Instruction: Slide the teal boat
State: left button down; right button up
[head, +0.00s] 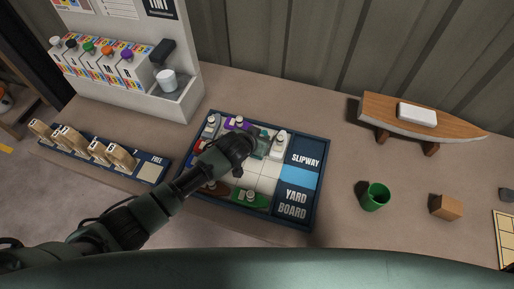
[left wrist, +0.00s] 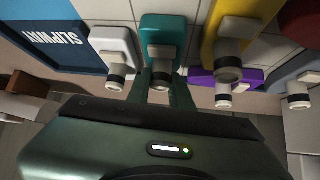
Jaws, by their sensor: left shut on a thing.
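The teal boat (head: 263,139) lies on the yard board (head: 312,207), near its back edge and left of a white boat (head: 279,144). My left gripper (head: 249,146) is over the board, shut on the teal boat. In the left wrist view the teal boat (left wrist: 163,32) shows its peg between my fingers (left wrist: 163,88). The arm hides part of the teal boat and the board's middle left in the head view. The light-blue slipway (head: 297,177) is at the board's right side. My right gripper is not in view.
On the board are also a purple boat (head: 238,123), a grey boat (head: 210,126), a green boat (head: 251,198) and a brown boat (head: 214,188). A yellow boat (left wrist: 232,30) shows beside the teal one. White cells (head: 265,183) lie bare at lower middle. A green cup (head: 374,197) stands right.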

pick_arm(q)
jog(key=shift+w+d+f, duration=0.1)
jog(key=shift+w+d, duration=0.1)
jog(key=shift+w, duration=0.4)
jog(key=shift+w+d, duration=0.15)
jog(key=shift+w, duration=0.4)
jog(key=shift+r, duration=0.2)
jog(key=c, duration=1.3)
grip_release()
jog(key=shift+f, duration=0.1)
jog(key=shift+o, duration=0.2)
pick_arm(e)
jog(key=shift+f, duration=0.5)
pick_arm(q)
jog(key=shift+s+a+r, duration=0.2)
jog(key=shift+s+r, duration=0.15)
jog(key=v, duration=0.6)
jog(key=shift+s+a+r+b, duration=0.1)
jog(key=shift+s+r+b, duration=0.15)
jog(key=shift+b, duration=0.15)
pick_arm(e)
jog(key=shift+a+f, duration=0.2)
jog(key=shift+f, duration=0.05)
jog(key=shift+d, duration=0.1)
